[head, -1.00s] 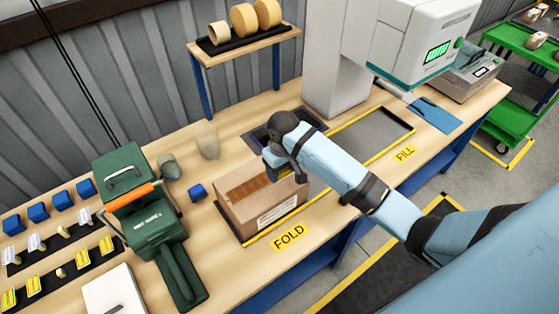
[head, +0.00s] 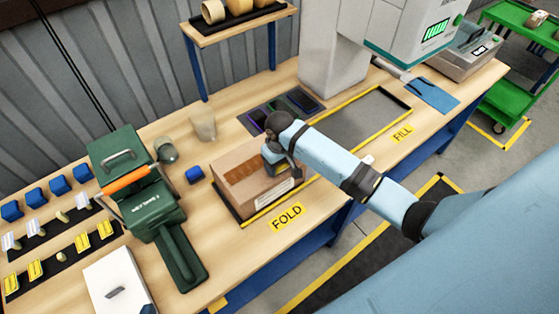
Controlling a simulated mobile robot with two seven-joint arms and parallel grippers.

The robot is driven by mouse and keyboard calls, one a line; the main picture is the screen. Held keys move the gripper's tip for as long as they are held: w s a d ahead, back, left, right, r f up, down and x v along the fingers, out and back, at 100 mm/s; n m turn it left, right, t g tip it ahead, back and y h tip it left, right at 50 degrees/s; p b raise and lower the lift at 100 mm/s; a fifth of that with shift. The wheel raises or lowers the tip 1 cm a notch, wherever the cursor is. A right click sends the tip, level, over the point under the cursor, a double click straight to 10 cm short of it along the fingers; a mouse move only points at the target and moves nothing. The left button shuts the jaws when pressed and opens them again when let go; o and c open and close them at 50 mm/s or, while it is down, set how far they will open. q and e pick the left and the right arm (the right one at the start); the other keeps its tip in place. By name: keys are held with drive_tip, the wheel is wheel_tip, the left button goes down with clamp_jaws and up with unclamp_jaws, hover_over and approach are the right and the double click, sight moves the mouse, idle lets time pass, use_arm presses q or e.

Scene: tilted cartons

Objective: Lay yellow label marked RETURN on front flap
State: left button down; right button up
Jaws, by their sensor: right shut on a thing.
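The closed carton (head: 228,197) sits on the bench by the FOLD mark, tilted slightly. A brown strip (head: 246,173) runs along its top. A white label (head: 278,193) with print lies on its front side. My right gripper (head: 281,173) is at the carton's right end, very close to its top front edge. It is shut, and its fingers mostly hide the yellow label it holds; the word on it cannot be read. Whether the label touches the carton is unclear. Other yellow labels (head: 80,246) stand in a row at left. My left gripper is not in view.
A green and orange machine (head: 150,200) stands left of the carton. A dark tray (head: 283,110) and the yellow-edged FILL area (head: 370,115) lie to the right. The front edge near FOLD is clear.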

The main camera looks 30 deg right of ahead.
drive_tip(key=shift+f, duration=0.3)
idle(0.8)
drive_tip(key=o, duration=1)
drive_tip(key=shift+r, duration=0.1)
drive_tip(key=shift+r, duration=3.4)
